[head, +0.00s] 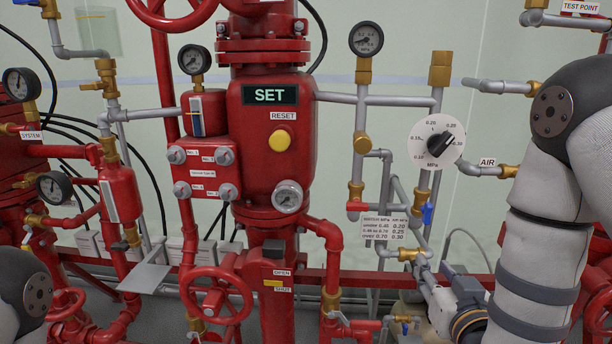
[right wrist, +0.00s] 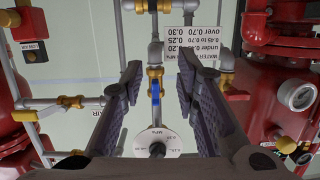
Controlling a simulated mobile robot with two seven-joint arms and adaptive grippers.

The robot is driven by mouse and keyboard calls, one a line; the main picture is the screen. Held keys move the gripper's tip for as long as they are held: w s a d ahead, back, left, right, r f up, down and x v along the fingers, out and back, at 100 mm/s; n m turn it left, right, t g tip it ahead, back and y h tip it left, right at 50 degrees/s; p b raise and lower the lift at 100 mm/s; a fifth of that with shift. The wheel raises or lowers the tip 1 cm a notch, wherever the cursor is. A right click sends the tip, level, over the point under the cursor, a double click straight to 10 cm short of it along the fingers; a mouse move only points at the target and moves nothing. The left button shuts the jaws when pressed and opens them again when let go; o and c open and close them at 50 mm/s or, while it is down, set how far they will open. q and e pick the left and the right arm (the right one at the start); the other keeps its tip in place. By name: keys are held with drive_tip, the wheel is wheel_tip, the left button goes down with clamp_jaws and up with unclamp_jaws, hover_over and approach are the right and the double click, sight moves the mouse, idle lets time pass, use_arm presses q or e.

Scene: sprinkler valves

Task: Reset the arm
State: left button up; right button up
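The SET display (head: 269,95) sits on the red valve body, above the RESET label (head: 283,116) and the round yellow button (head: 279,142). The yellow button also shows at lower right in the right wrist view (right wrist: 285,144). My right gripper (right wrist: 159,72) is open, with nothing between its fingers. Behind its gap, that upside-down view shows the blue-handled valve (right wrist: 156,91) and the white MPa dial (right wrist: 157,141). In the head view my right arm comes down the right side, its wrist low in front of the pipes. Part of my left arm shows at lower left; its gripper is out of frame.
Grey pipes with brass fittings stand to the right of the valve body. A red handwheel (head: 217,297) and an OPEN-labelled box (head: 274,268) stand low in front. The MPa dial (head: 437,141) is at right.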

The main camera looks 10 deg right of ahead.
drive_tip(key=s+a+f+n+g+y, duration=0.1)
drive_tip(key=s+a+f+g, duration=0.2)
drive_tip(key=f, duration=0.5)
drive_tip(key=s+f+g+y, duration=0.1)
drive_tip(key=s+f+g, duration=0.2)
drive_tip(key=s+f, duration=0.35)
drive_tip(key=s+a+f+g, duration=0.1)
drive_tip(key=s+f+g, duration=0.2)
drive_tip(key=s, duration=0.5)
drive_tip(key=s+a+f+n+g, duration=0.1)
drive_tip(key=s+f+g, duration=0.3)
drive_tip(key=s, duration=0.5)
drive_tip(key=s+a+f+g+y, duration=0.1)
drive_tip(key=s+a+f+g, duration=0.1)
drive_tip(key=s, duration=0.6)
wheel_tip(320, 180, down, 3)
drive_tip(key=shift+s+r+g, duration=0.1)
drive_tip(key=shift+s+g, duration=0.3)
drive_tip(key=shift+g, duration=0.5)
